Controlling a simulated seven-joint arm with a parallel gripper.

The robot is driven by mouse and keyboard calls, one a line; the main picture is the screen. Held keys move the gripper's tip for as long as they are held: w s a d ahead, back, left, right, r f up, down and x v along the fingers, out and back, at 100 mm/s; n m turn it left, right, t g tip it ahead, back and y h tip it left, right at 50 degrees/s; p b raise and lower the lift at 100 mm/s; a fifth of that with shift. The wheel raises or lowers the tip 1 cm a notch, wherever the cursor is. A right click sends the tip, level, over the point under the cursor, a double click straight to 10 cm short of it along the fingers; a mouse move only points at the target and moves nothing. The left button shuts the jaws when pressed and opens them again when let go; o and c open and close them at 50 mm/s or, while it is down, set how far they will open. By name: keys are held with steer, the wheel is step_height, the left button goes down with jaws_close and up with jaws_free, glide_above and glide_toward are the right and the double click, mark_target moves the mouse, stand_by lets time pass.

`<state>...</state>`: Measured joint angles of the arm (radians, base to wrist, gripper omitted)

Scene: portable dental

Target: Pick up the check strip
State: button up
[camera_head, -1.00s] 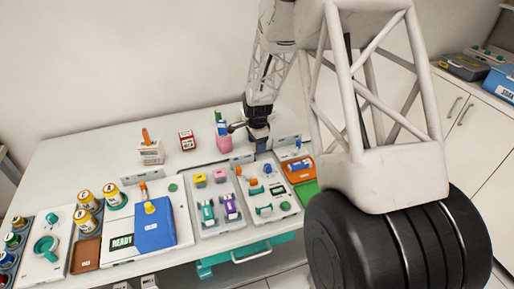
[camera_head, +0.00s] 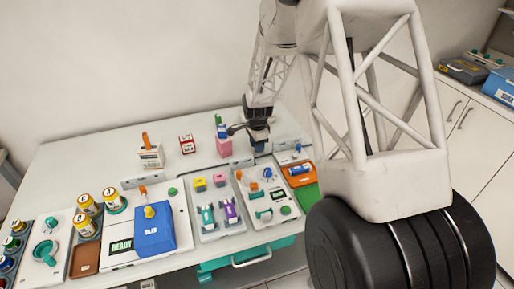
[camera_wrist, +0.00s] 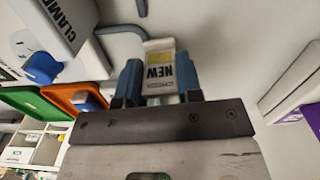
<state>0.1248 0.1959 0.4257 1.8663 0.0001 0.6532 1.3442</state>
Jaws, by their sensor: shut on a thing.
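A small white strip with a yellow patch and the word NEW (camera_wrist: 160,72), seemingly the check strip, shows in the wrist view between the two blue fingers of my gripper (camera_wrist: 159,80). The fingers press on its left and right sides, so my gripper is shut on it. In the head view my gripper (camera_head: 258,142) is at the back of the white table, right of the pink block (camera_head: 224,147). The strip cannot be made out there.
An orange tray (camera_head: 300,172) and a green tray (camera_head: 308,195) lie to the right. A box marked CLAMP (camera_wrist: 65,22) is close on the left in the wrist view.

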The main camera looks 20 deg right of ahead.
step_height(320, 180, up, 9)
steer(key=shift+r, duration=0.1)
stand_by(0.4)
steer(key=shift+a, duration=0.1)
stand_by(0.6)
